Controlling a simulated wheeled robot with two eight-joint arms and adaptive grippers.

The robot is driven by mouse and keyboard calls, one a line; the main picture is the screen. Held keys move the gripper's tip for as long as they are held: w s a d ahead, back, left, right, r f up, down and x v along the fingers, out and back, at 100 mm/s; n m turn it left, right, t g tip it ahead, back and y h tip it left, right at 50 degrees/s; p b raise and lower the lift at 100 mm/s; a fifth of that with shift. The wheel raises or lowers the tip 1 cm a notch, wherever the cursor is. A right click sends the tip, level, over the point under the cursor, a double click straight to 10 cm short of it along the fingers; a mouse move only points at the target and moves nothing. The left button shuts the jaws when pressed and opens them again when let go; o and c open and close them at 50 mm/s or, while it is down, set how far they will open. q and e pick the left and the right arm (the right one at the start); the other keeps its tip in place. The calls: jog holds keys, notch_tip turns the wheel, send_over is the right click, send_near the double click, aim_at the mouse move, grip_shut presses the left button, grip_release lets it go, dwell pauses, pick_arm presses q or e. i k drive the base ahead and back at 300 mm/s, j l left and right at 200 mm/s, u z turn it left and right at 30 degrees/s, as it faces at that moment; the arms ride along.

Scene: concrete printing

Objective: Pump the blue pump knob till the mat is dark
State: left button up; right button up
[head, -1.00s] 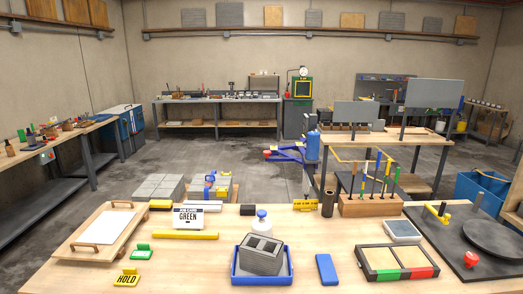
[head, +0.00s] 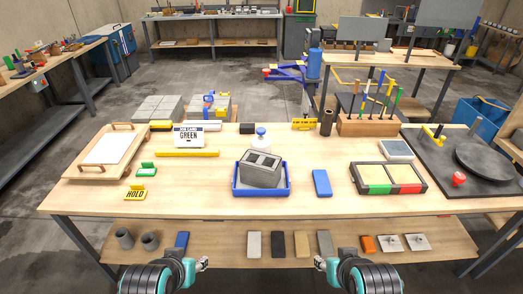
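A pale, light sheet (head: 108,148) lies in a wooden tray with handles at the left. My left gripper (head: 203,264) and my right gripper (head: 319,263) are low in front of the table, apart from everything. Their fingers are too small to judge.
A blue slab (head: 321,183) lies right of the blue tray. A green and red framed tray (head: 388,190) and a dark board (head: 470,178) with a round plate are farther right. A yellow HOLD sign (head: 135,193) stands front left. The front table strip is mostly clear.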

aim_at(260, 131)
jog(key=i+j+u, duration=0.1)
jog(key=i+u, duration=0.4)
jog(key=i, duration=0.3)
jog(key=i+l+u, duration=0.25)
jog(key=i+u, duration=0.2)
jog(key=i, duration=0.3)
